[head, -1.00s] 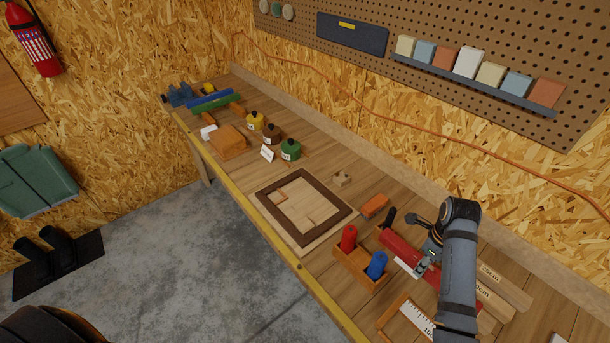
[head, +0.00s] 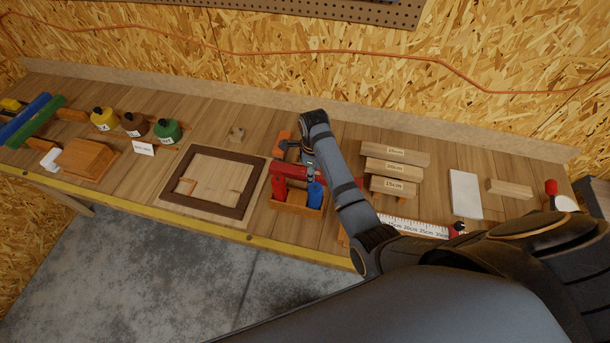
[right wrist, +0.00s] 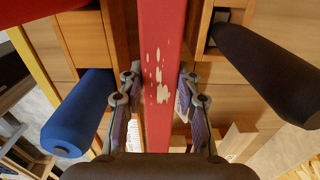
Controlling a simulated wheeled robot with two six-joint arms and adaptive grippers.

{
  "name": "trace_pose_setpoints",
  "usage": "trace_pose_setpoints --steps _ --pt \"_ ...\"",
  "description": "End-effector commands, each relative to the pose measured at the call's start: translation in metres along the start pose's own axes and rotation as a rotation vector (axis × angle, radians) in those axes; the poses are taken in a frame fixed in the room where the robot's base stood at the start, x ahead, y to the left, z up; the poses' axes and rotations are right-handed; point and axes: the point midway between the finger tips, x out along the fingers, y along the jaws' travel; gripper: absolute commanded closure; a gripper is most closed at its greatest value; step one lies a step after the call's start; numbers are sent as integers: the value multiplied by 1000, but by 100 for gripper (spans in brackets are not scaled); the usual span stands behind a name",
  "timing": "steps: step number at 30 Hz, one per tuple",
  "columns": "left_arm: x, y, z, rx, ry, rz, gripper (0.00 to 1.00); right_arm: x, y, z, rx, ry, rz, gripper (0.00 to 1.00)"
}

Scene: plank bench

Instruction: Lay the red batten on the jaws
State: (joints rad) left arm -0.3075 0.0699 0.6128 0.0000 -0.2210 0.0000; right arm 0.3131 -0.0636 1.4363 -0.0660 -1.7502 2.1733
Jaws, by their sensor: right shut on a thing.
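The red batten (head: 289,171) is by the wooden caddy in the head view, partly hidden by my right arm. In the right wrist view the red batten (right wrist: 162,35) runs straight up the picture, with pale worn patches. My right gripper (head: 308,164) is shut on it; in the right wrist view its fingers (right wrist: 160,85) sit on both sides of the batten. I cannot tell whether it is clear of the bench. I cannot make out the jaws now; blue (head: 26,117) and green (head: 37,121) bars lie at the far left. My left gripper is not in view.
The caddy (head: 292,209) holds a red (head: 279,187) and a blue cylinder (head: 314,194). A dark-framed board (head: 245,202) lies left of it, then several bottles (head: 135,125) and an orange-brown block (head: 88,157). Labelled wooden blocks (head: 394,167) and a ruler (head: 415,226) lie right.

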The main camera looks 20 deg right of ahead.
Motion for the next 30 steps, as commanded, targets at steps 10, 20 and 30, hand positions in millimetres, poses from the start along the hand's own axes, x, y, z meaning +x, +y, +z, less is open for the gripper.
trace_pose_setpoints --steps 10,20,30 --pt "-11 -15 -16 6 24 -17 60 32 1 -1 0 2 3 100" --pt "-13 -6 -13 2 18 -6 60 54 0 0 0 -2 -1 100" --pt "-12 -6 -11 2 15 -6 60 57 0 0 0 -1 -1 57"
